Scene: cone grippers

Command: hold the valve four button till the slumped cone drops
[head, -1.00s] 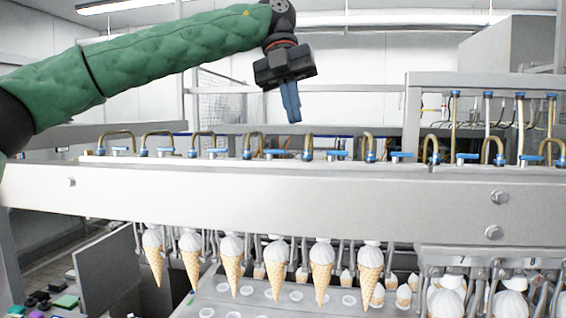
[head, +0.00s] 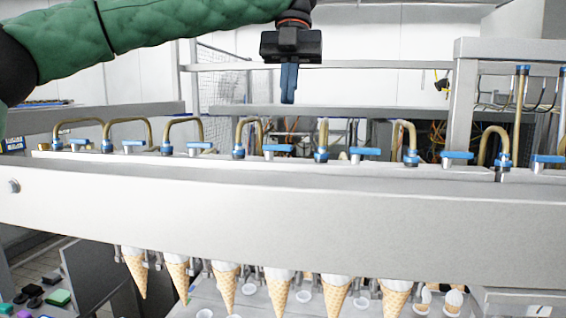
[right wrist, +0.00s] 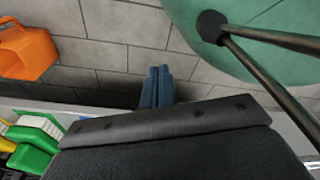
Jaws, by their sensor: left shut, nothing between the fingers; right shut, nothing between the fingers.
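A row of ice cream cones in pale wafer (head: 278,292) hangs below the long white beam (head: 270,215). The beam hides most of their white tops, so I cannot tell which one is slumped. Blue valve handles (head: 278,148) and bent brass pipes stand along the top of the beam. I see no number or button that marks valve four. My left gripper (head: 288,97) is shut and empty, pointing down above and apart from the handles. My right gripper (right wrist: 160,70) is shut and empty in the right wrist view, above a grey tiled floor.
A metal frame (head: 464,100) with pipes and cables rises at the right. In the right wrist view an orange container (right wrist: 27,50) lies at the left, and a green rounded thing (right wrist: 255,40) with dark rods fills the upper right. A tray with several small cups lies under the cones.

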